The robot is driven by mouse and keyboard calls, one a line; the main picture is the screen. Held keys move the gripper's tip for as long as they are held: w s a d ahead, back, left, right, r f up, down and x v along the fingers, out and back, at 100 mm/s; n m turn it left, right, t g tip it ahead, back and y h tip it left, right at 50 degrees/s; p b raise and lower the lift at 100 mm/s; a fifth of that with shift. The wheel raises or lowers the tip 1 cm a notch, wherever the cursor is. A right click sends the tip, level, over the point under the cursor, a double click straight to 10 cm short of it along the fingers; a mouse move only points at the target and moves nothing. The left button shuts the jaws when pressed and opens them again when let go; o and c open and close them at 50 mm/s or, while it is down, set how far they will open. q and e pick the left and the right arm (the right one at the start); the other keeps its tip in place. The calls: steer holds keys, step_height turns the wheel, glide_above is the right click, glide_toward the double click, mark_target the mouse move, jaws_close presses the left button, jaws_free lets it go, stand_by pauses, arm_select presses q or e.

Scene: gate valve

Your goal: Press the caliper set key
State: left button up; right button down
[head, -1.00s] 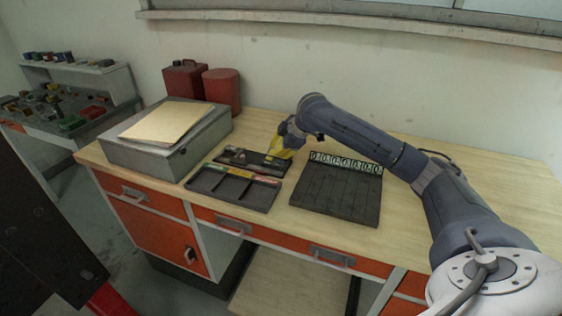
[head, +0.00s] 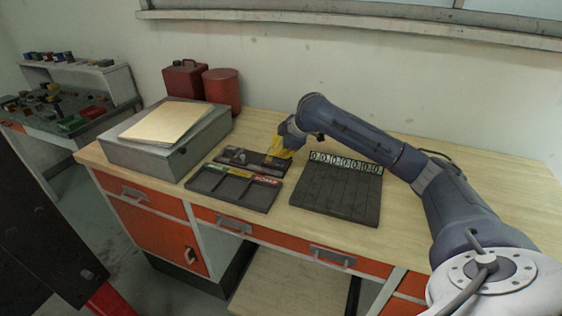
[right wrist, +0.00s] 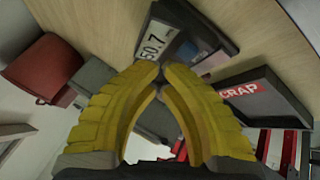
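The caliper's display (right wrist: 155,38), reading about 50.7, shows in the right wrist view on a dark holder (right wrist: 222,30). In the head view the holder (head: 232,155) lies at the back of the desk, and the caliper is too small to make out. My right gripper (head: 274,157) is above the holder's right end. In the right wrist view its yellow fingers (right wrist: 160,72) come together at the tips with nothing seen between them, just below the display. The set key cannot be picked out, and I cannot tell contact. My left gripper is out of view.
A sorting tray (head: 232,190) with a SCRAP label (right wrist: 245,88) lies in front of the holder. A dark board with a row of number tags (head: 338,195) is to the right. A grey box (head: 165,150) and red cans (head: 222,90) stand left. The desk's right side is clear.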

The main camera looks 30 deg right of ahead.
steer(key=shift+f, duration=0.95)
stand_by(1.2)
steer(key=shift+r, duration=0.2)
stand_by(0.3)
steer(key=shift+r, duration=0.7)
steer(key=shift+r, duration=2.55)
